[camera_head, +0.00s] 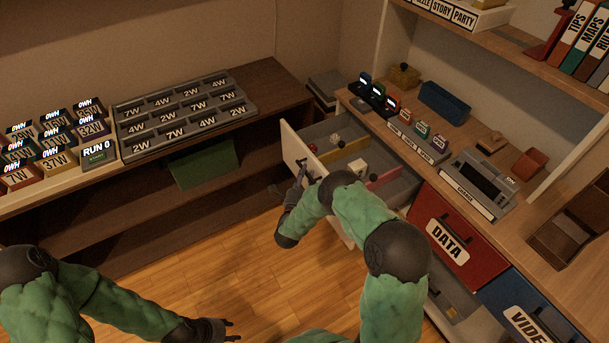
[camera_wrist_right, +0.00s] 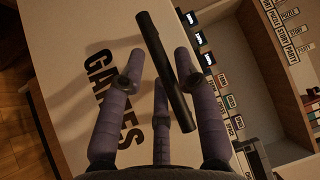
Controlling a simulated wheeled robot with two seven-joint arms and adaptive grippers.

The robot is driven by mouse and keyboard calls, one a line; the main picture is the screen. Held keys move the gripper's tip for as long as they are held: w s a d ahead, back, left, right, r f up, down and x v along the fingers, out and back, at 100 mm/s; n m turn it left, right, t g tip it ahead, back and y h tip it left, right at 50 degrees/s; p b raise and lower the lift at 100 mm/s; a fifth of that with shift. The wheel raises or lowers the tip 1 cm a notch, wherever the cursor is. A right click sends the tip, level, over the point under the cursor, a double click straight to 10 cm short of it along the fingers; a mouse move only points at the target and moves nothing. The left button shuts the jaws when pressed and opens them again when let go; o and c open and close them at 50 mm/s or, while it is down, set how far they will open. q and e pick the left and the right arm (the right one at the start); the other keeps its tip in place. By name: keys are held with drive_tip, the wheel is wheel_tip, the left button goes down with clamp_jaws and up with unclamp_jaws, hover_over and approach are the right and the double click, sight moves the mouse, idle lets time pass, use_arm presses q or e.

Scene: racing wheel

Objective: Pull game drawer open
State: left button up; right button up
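The game drawer (camera_head: 292,147) is pulled out from the cabinet, with its white front facing left and small items showing inside. In the right wrist view its front (camera_wrist_right: 85,30) reads GAMES, and a black bar handle (camera_wrist_right: 163,65) runs across it. My right gripper (camera_head: 298,172) is at the drawer front, partly hidden by my arm. In the wrist view its purple fingers (camera_wrist_right: 160,62) are spread either side of the handle, with a gap visible on the left. Contact is unclear. My left gripper (camera_head: 230,331) is low over the floor, open and empty.
A red DATA drawer (camera_head: 453,237) and a blue VIDEO drawer (camera_head: 525,310) are to the right. A grey console (camera_head: 478,183) and small cases stand on the cabinet top. A low shelf with a grey labelled tray (camera_head: 185,112) is at left. Wooden floor (camera_head: 235,265) is clear between.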

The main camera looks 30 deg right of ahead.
drive_tip(key=v, duration=1.2)
drive_tip(key=s+a+f+n+g+y+p, duration=0.25)
drive_tip(key=a+f+n+g+y, duration=0.4)
drive_tip(key=f+n+y, duration=0.5)
drive_tip(key=s+a+n+g+y+p, duration=0.1)
drive_tip(key=s+a+n+g, duration=0.3)
drive_tip(key=s, duration=0.6)
drive_tip(key=s+a+r+n+g+y, duration=0.1)
drive_tip(key=s+a+n+g+y, duration=0.2)
drive_tip(key=s+n, duration=0.3)
drive_tip(key=s+g+y, duration=0.1)
drive_tip(key=s, duration=0.4)
drive_tip(key=shift+s+a+r+p, duration=0.2)
drive_tip(key=shift+a+r+p, duration=0.05)
drive_tip(key=shift+a+p, duration=0.15)
